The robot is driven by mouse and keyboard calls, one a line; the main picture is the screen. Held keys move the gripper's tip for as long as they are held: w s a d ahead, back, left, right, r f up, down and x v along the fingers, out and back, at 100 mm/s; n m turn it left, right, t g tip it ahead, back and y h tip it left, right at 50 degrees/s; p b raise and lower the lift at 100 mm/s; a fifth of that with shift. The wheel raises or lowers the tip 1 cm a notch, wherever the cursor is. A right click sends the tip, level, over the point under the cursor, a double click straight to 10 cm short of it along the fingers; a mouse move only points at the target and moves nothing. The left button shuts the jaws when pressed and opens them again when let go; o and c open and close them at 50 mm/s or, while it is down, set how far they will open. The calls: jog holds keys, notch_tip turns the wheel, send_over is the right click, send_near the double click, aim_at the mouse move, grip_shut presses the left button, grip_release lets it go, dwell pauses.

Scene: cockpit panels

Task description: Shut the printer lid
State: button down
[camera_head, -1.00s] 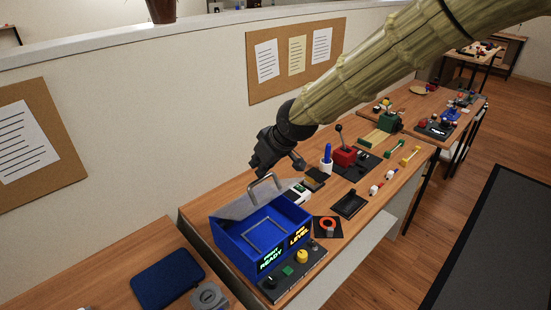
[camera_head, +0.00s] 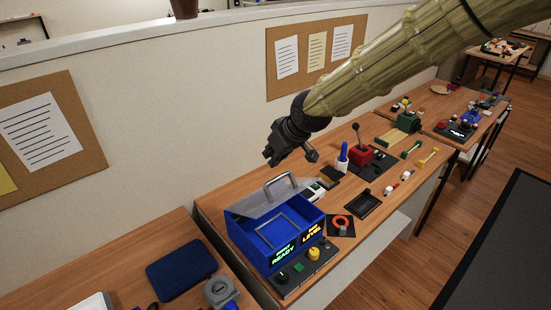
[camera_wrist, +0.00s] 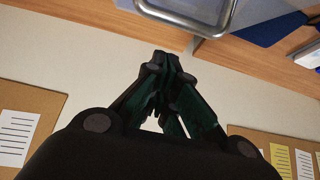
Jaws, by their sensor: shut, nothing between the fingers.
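The blue printer (camera_head: 250,243) stands on the wooden desk, with lit READY and LEVEL displays on its front. Its grey lid (camera_head: 256,204) is raised at the back, tilted open, and carries a metal loop handle (camera_head: 282,187). My gripper (camera_head: 269,158) is shut and empty. It is in the air above and behind the lid, apart from it. In the wrist view my gripper's fingers (camera_wrist: 170,62) are closed together, with the metal handle (camera_wrist: 185,22) at the top, a little beyond the tips. The lid's far parts are cut off there.
Knobs on a control strip (camera_head: 305,268) sit before the printer. A red lever box (camera_head: 359,155), a blue pen holder (camera_head: 342,160) and a black tray (camera_head: 367,202) stand to the right. A blue case (camera_head: 181,269) lies left. The wall with pinboards is close behind.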

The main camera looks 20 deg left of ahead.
jog(key=s+d+r+b, duration=0.3)
jog(key=s+d+r, duration=0.15)
jog(key=d, duration=0.25)
jog(key=s+d+f+m+g, duration=0.1)
jog(key=s+d+f+m, duration=0.35)
jog(key=f, duration=0.75)
jog(key=s+d+f+m+h, duration=0.1)
jog(key=d+f, duration=0.7)
jog(key=f, duration=0.4)
jog(key=s+d+f+m+g, duration=0.1)
jog(key=s+d+f+m, duration=0.15)
jog(key=d+f, duration=0.7)
jog(key=s+d+f+m+h, duration=0.2)
jog(key=s+d+f, duration=0.6)
jog(key=s+d, duration=0.2)
jog(key=s+d+f+m+g+h, duration=0.1)
jog(key=s+d+f+m+h, duration=0.1)
jog(key=s+d+f, duration=0.7)
jog(key=s+h, duration=0.1)
jog(key=s, duration=0.3)
jog(key=shift+s+d+f+m, duration=0.15)
jog(key=shift+s+d+m, duration=0.2)
jog(key=shift+s+m, duration=0.05)
